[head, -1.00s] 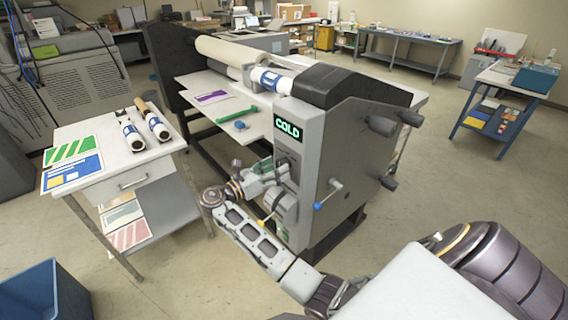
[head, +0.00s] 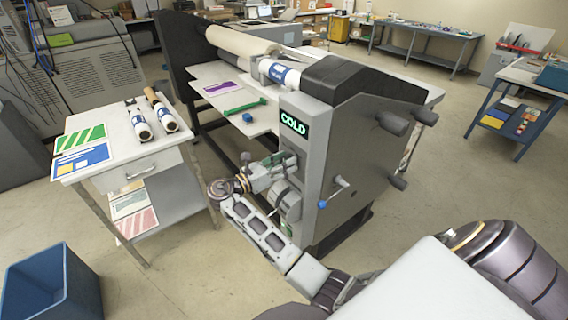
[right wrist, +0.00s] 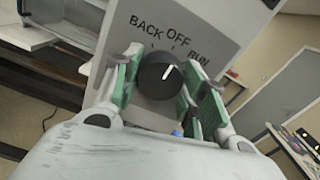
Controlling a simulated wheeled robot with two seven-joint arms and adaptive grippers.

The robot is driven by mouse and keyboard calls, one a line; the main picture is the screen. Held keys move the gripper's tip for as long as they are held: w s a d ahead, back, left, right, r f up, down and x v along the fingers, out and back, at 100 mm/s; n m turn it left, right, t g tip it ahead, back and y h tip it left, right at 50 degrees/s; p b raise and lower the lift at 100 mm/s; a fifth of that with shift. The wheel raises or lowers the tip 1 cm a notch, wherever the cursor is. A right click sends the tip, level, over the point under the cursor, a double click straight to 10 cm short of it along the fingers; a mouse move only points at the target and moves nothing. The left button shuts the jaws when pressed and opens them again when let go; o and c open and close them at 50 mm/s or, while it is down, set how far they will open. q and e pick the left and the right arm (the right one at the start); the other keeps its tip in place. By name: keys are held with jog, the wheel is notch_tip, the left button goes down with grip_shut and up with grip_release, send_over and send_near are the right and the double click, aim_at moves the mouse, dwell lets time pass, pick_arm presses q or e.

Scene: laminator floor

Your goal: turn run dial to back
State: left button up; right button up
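The run dial (right wrist: 159,75) is a round black knob with a white pointer on a grey panel, below the printed words BACK, OFF and RUN. Its pointer leans up and right, seemingly between OFF and RUN. My right gripper (right wrist: 160,92) is open, with green-padded fingers on either side of the dial; I cannot tell whether they touch it. In the head view my right gripper (head: 284,168) is at the front panel of the laminator (head: 345,170), below the green COLD display (head: 293,124), and the dial is hidden. My left gripper is not in view.
A blue-handled lever (head: 332,193) sticks out right of my gripper. A side table (head: 110,155) with rolls and sheets stands left, and a blue bin (head: 50,288) is at lower left. A green tool (head: 245,107) lies on the laminator's feed table.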

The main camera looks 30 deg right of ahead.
jog(key=c, duration=0.4)
